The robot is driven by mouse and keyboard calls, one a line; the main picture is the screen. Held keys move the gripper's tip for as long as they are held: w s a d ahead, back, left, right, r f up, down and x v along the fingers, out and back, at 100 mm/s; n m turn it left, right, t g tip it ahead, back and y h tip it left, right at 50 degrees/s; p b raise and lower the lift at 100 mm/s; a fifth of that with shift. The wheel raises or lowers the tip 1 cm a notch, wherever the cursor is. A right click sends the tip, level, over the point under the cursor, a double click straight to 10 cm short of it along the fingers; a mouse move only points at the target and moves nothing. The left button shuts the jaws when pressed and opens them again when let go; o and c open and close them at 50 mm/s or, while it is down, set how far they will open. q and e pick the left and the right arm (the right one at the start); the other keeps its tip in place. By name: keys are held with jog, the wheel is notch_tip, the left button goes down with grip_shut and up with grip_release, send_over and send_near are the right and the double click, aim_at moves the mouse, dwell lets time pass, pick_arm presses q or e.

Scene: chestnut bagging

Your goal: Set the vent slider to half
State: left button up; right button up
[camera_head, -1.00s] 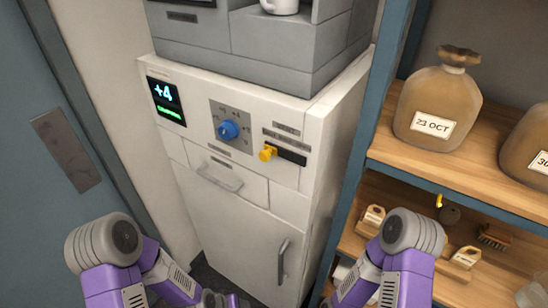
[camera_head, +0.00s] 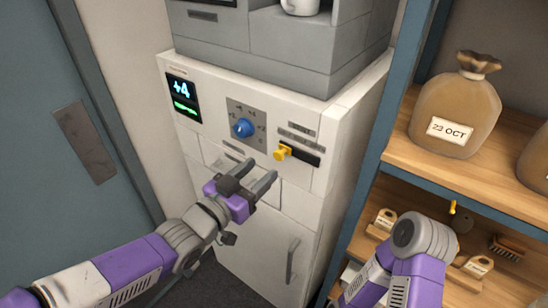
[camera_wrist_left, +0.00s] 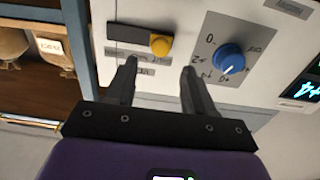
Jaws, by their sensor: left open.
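The vent slider is a yellow knob (camera_head: 282,153) at the left end of a dark horizontal slot (camera_head: 305,155) on the white cabinet's front. In the left wrist view the yellow knob (camera_wrist_left: 160,45) sits at the right end of its slot (camera_wrist_left: 125,35), because that view is turned over. My left gripper (camera_head: 263,174) is open and empty, just below and in front of the knob, apart from it. In the left wrist view its two fingers (camera_wrist_left: 160,75) point toward the panel, with the knob beyond the gap between them. My right gripper is out of view; only its arm shows.
A blue dial (camera_head: 243,128) sits left of the slider on a grey plate; it also shows in the wrist view (camera_wrist_left: 230,59). A lit display (camera_head: 183,97) reads +4. A wooden shelf (camera_head: 440,178) with a sack (camera_head: 455,110) labelled 23 OCT stands at right.

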aim_at(278, 157)
pick_arm(q)
jog(key=shift+x, duration=3.2)
jog(key=shift+f, duration=0.1)
jog(key=shift+c, duration=0.3)
grip_shut()
